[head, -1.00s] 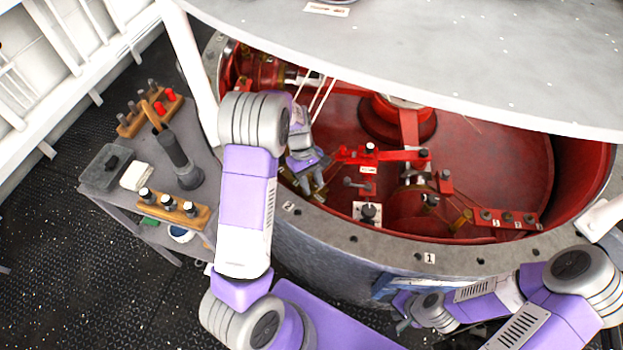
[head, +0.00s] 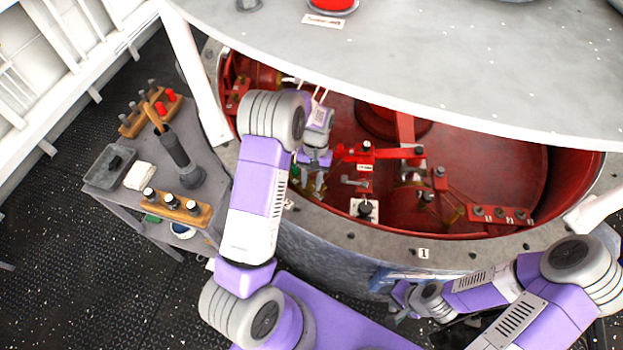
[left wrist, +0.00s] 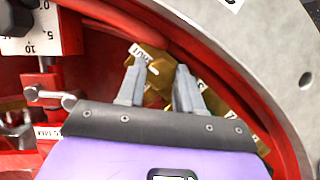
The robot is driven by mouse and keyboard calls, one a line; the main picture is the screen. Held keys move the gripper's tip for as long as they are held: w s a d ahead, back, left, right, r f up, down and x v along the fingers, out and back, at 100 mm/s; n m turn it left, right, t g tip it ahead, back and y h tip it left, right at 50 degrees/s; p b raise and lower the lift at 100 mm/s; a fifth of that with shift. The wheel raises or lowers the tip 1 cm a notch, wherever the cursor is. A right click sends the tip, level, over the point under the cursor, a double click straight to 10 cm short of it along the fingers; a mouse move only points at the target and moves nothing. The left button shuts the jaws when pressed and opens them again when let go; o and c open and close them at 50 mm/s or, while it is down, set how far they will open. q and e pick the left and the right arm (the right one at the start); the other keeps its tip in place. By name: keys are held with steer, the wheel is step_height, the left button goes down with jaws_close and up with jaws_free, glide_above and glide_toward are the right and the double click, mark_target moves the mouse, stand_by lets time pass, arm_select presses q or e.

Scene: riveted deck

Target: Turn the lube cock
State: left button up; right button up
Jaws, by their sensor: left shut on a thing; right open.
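The lube cock appears as a brass body (left wrist: 156,70) with a small white tag, low inside the red tub wall in the left wrist view. The tag's lettering is only partly legible. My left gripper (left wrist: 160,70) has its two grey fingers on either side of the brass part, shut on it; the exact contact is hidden. In the head view my left gripper (head: 315,185) reaches over the tub's near rim, and its own wrist covers much of the cock. My right gripper (head: 403,305) is open and empty, low outside the tub, right of centre.
The grey tub rim (head: 385,237) curves close by my left gripper. A red linkage (head: 380,153), a small metal lever (left wrist: 50,97) and a black knob on a white plate (head: 365,209) are beside it. A side table (head: 190,222) stands at left. A white cover overhangs the back.

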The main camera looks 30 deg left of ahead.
arm_select(q)
steer(key=shift+m, duration=0.5)
steer(key=o, duration=1)
steer(key=p+v, duration=0.1)
steer(key=v, duration=0.6)
steer(key=shift+w+r, duration=0.15)
steer(key=shift+r, duration=0.1)
